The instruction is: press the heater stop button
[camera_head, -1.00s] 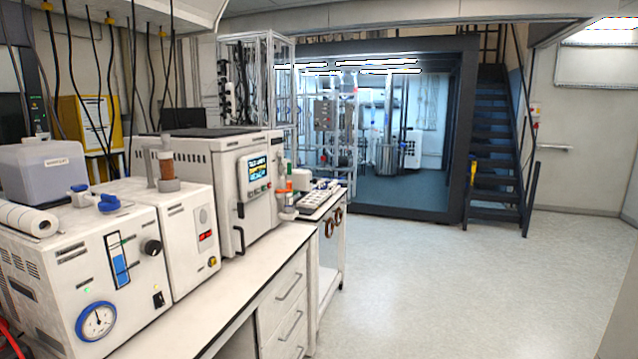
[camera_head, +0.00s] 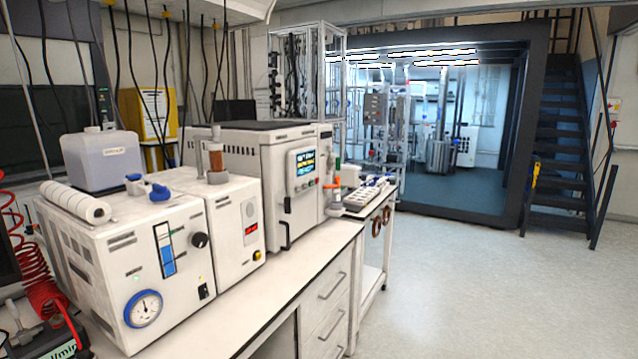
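I cannot make out a button labelled heater stop in this view. A small yellow-and-dark knob or button (camera_head: 257,255) sits low on the front of a narrow white unit (camera_head: 238,245) with a red display (camera_head: 251,228). A taller white instrument (camera_head: 300,205) with a lit screen (camera_head: 305,165) stands beside it on the bench. A grey control box (camera_head: 376,108) hangs in the frame by the lit enclosure at the back; its details are too small to read. Neither of my grippers is in view.
The white bench (camera_head: 290,298) with drawers fills the left and centre. A unit with a blue-rimmed gauge (camera_head: 143,308) stands at its near end. Red coiled tubing (camera_head: 38,275) is at far left. Dark stairs (camera_head: 565,150) stand at back right. The floor (camera_head: 480,290) on the right is clear.

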